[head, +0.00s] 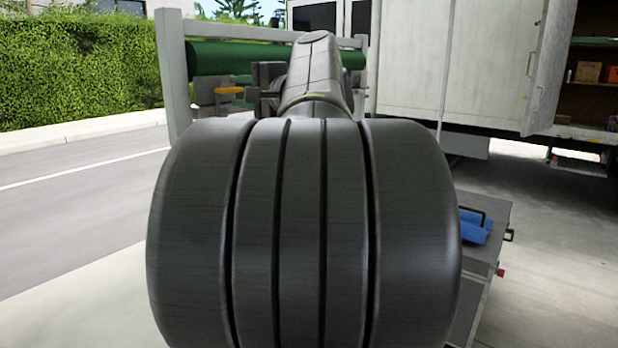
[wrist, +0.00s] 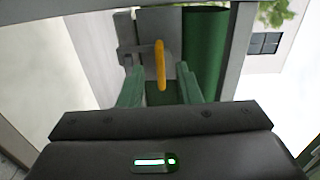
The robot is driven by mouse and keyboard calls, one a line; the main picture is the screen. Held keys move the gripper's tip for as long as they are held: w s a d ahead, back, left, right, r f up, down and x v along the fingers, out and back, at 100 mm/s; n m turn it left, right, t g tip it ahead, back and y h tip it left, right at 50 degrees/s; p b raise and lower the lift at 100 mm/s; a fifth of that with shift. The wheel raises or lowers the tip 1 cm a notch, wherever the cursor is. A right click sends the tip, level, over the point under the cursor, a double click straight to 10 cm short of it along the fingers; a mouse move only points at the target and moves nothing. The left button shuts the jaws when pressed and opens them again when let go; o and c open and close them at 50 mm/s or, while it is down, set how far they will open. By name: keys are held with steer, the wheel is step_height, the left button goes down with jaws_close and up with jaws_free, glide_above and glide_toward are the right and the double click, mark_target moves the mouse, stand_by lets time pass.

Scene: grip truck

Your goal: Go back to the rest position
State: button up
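My gripper (wrist: 160,82) shows in the wrist view with its two green-tinted fingers spread apart. An orange-yellow handle (wrist: 160,62) shows in the gap between them, against a grey fitting. The fingers do not appear to touch it. In the head view my own dark arm fills the middle and hides most of the gripper. An orange handle (head: 229,91) shows there just left of the arm, by the grey rack.
A grey rack post (head: 174,75) and a green roll (head: 222,57) stand ahead. A white truck (head: 450,60) with an open door and shelves is at right. A grey box (head: 489,262) with a blue item (head: 474,226) sits low at right. Open pavement lies left.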

mark_target(232, 88)
steer(key=x, duration=0.3)
steer(key=shift+w+a, duration=0.1)
steer(key=shift+a, duration=0.05)
steer(key=shift+r+m+p, duration=0.25)
steer(key=shift+m+p, duration=0.15)
steer(key=shift+p, duration=0.5)
steer(key=shift+r+m+p, duration=0.1)
steer(key=shift+m+p, duration=0.7)
steer(key=shift+p, duration=0.05)
steer(key=m+p, duration=0.4)
steer(key=shift+p, duration=0.4)
steer(key=shift+m+p, duration=0.45)
steer(key=shift+m, duration=0.25)
steer(key=shift+f, duration=0.25)
